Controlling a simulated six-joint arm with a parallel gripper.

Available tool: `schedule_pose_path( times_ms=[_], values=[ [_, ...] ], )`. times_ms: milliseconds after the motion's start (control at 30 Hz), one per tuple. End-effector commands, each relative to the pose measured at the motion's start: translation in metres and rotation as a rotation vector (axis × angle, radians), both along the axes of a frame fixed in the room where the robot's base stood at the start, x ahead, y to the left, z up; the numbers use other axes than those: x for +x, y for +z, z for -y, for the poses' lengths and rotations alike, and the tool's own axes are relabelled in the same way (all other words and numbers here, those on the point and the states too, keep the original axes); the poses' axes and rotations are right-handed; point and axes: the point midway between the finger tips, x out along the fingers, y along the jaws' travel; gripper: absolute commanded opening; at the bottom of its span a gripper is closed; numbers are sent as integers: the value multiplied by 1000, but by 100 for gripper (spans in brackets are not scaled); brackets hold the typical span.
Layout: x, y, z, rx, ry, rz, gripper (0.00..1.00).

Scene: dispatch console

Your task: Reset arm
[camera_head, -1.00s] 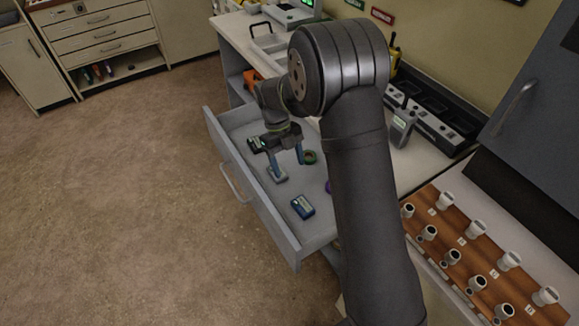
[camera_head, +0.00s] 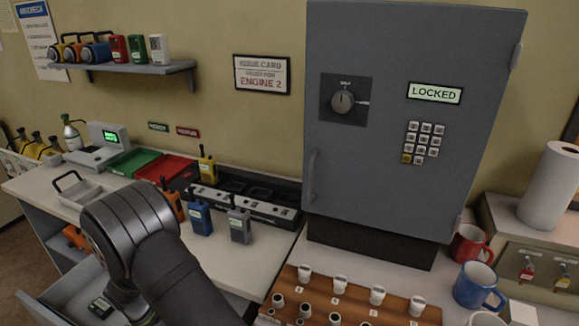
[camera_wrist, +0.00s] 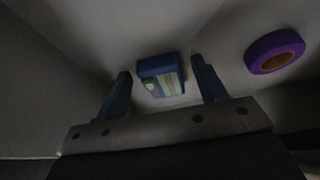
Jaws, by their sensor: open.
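My gripper (camera_wrist: 160,70) is open in the wrist view, its two blue fingers pointing into the grey drawer (camera_wrist: 225,35). A small blue block with a pale label (camera_wrist: 160,75), like a battery, shows between and beyond the fingertips; I cannot tell whether they touch it. A purple tape roll (camera_wrist: 274,50) lies to the right. In the head view my arm covers the lower left, and my fingers are not seen there. The open drawer (camera_head: 42,312) shows at the bottom left corner, with a small dark, green-labelled item (camera_head: 100,307) near my arm.
Orange (camera_head: 172,203), blue (camera_head: 200,215) and grey radios (camera_head: 239,222) stand on the counter before a charger bank (camera_head: 240,205). A grey cabinet (camera_head: 390,190) is labelled LOCKED. A wooden panel of knobs (camera_head: 345,300), a red mug (camera_head: 468,243) and a blue mug (camera_head: 478,287) are at right.

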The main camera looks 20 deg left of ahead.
Motion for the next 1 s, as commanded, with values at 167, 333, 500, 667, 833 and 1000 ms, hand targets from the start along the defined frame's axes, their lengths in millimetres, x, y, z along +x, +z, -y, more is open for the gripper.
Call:
schedule_pose_path(
  times_ms=[167, 333, 500, 667, 833, 1000],
  values=[
    [0, 29, -3, 9, 0, 2, 65],
    [0, 38, -3, 7, 0, 2, 65],
    [0, 39, -3, 6, 0, 2, 65],
    [0, 39, -3, 6, 0, 2, 65],
    [0, 32, -3, 6, -1, 1, 65],
    [0, 8, -2, 4, 0, 1, 65]
  ],
)
